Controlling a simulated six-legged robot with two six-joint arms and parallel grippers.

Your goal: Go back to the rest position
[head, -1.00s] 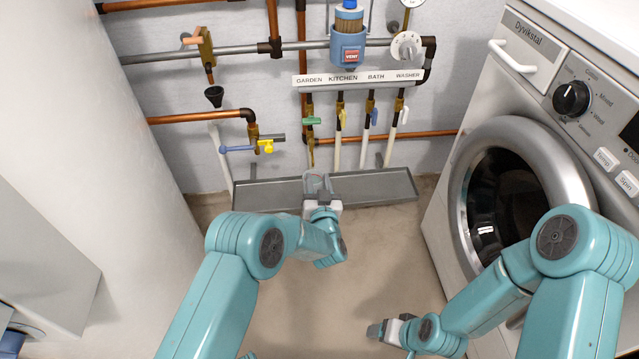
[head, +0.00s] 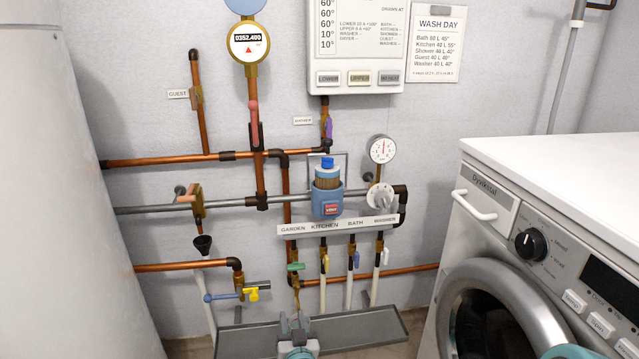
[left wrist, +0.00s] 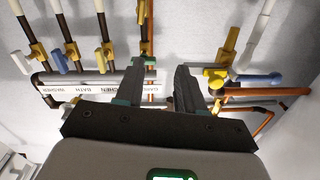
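My left gripper (head: 297,325) shows at the bottom middle of the head view, pointing toward the pipe wall, in front of the grey metal tray. In the left wrist view its two dark fingers (left wrist: 163,85) stand apart with nothing held between them. The labelled valve row and pipes lie beyond the fingers. My right gripper is outside the head view. Only a small teal part of my right arm shows at the bottom right corner.
The grey tray (head: 362,328) runs along the wall under the valve row (head: 338,226). A blue-handled and yellow valve (head: 240,293) is left of my left gripper. A washing machine (head: 560,240) stands at the right, a white rounded surface (head: 65,200) at the left.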

